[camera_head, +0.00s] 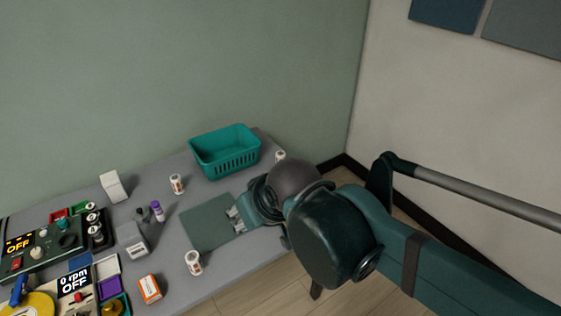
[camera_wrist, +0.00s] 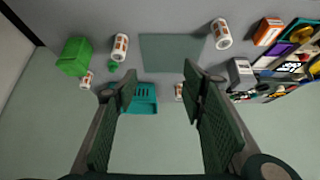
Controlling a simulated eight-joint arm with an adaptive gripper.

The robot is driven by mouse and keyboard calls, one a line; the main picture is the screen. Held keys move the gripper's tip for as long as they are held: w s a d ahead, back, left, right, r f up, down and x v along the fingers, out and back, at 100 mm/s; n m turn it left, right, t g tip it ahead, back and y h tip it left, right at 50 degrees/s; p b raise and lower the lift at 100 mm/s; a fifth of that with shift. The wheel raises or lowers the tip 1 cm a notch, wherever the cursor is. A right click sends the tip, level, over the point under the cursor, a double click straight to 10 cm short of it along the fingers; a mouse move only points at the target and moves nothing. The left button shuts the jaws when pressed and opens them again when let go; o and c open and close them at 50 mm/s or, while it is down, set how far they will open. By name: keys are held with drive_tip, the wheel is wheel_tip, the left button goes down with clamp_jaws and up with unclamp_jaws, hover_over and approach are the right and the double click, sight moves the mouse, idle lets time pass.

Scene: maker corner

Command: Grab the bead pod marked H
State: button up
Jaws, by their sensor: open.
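Several white bead pods with orange-brown markings stand on the grey table; I cannot read a letter on any, so I cannot tell which is H. In the head view one is at the near edge (camera_head: 193,263), one left of the basket (camera_head: 177,184), and one right of the basket (camera_head: 280,156). The wrist view shows pods at upper left (camera_wrist: 120,47), upper right (camera_wrist: 221,33), far left (camera_wrist: 86,80) and low centre (camera_wrist: 179,91). My gripper (camera_head: 236,218) is open and empty above the green mat's right side; its fingers (camera_wrist: 158,85) also frame the wrist view.
A teal basket (camera_head: 225,152) stands at the back, beyond the green mat (camera_head: 205,222). A green box (camera_wrist: 74,56) shows in the wrist view. A purple-capped bottle (camera_head: 157,211), an orange box (camera_head: 150,289) and control panels (camera_head: 45,250) crowd the left. The mat is clear.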

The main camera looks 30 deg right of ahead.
drive_tip(key=w+d+f+n+g+h+p, duration=0.1)
drive_tip(key=w+d+n+h+p, duration=0.15)
drive_tip(key=w+d+n, duration=0.5)
drive_tip(key=w+d+f+n+g+h+p, duration=0.1)
drive_tip(key=w+d+n+h, duration=0.3)
drive_tip(key=w, duration=0.7)
drive_tip(key=n+g+h+p, duration=0.1)
drive_tip(key=n+h+p, duration=0.2)
drive_tip(key=n+h, duration=0.35)
approach(278, 155)
drive_tip(key=shift+w+d+f+n+p, duration=0.15)
drive_tip(key=shift+w+d+n+p, duration=0.2)
drive_tip(key=shift+n, duration=0.45)
drive_tip(key=shift+w+d+f+n+p, duration=0.15)
drive_tip(key=shift+d+n, duration=0.25)
drive_tip(key=shift+n, duration=0.4)
drive_tip(key=shift+w+d+f+g+b, duration=0.15)
drive_tip(key=shift+d+f, duration=0.05)
drive_tip(key=shift+d, duration=0.4)
drive_tip(key=shift+w+d+f+g+b, duration=0.15)
drive_tip(key=shift+d+f, duration=0.1)
drive_tip(key=shift+d, duration=0.3)
